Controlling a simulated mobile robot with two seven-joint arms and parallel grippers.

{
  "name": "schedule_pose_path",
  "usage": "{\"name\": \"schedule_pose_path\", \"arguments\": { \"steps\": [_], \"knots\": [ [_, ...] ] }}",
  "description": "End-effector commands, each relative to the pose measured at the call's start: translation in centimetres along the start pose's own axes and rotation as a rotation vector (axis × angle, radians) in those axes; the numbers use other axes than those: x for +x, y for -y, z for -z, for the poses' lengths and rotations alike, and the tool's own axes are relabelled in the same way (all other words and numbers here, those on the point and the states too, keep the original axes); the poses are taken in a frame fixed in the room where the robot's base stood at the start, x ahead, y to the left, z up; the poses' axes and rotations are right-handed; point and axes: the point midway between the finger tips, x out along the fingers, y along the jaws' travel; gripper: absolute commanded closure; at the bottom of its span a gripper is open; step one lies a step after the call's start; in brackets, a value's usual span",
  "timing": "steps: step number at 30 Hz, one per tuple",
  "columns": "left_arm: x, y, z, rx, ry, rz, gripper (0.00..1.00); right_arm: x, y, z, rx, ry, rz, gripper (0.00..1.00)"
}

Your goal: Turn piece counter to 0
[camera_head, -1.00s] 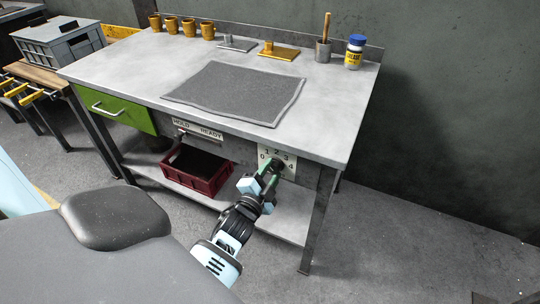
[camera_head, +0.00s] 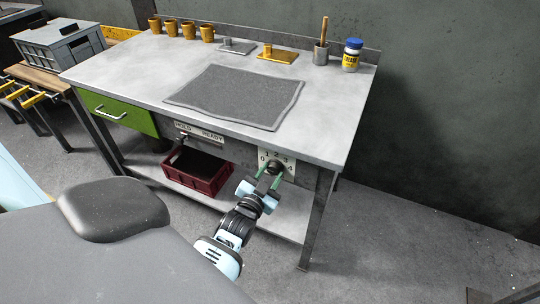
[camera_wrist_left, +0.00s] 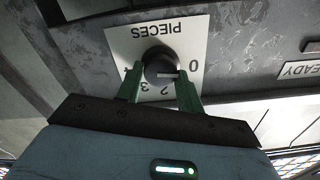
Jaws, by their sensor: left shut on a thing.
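The piece counter is a pale plate (camera_head: 289,161) with numbers and a dark round knob (camera_head: 274,167), below the bench top at its front right. In the left wrist view the plate (camera_wrist_left: 197,38) appears upside down with "PIECES" on it. There the knob (camera_wrist_left: 158,60) has a pale pointer bar lying on the side toward the 0. My left gripper (camera_head: 270,173) is shut on the knob, one green finger on each side, as the left wrist view also shows (camera_wrist_left: 160,80). The fingers hide part of the numbers. My right gripper is not in view.
A HOLD/READY panel (camera_head: 199,132) sits left of the counter. A red crate (camera_head: 205,180) stands on the lower shelf (camera_head: 290,227). The bench leg (camera_head: 318,220) is close on the right. A mat (camera_head: 235,95) lies on the bench top.

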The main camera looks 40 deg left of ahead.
Motion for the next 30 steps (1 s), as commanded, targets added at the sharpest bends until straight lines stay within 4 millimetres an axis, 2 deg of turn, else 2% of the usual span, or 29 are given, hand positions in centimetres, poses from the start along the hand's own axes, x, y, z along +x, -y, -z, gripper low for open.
{"name": "schedule_pose_path", "arguments": {
  "steps": [15,16,20,30],
  "knots": [
    [0.0,0.02,0.0,-0.019,0.0,0.0,0.86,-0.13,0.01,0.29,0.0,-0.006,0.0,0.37],
    [0.0,0.02,0.0,-0.019,0.0,0.0,0.59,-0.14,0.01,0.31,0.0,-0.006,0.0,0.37],
    [0.0,0.01,0.0,-0.018,0.0,0.0,0.42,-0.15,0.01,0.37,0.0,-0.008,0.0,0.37],
    [-0.01,0.01,0.0,-0.017,0.0,0.0,0.41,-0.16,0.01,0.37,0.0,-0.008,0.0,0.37]
  ]
}}
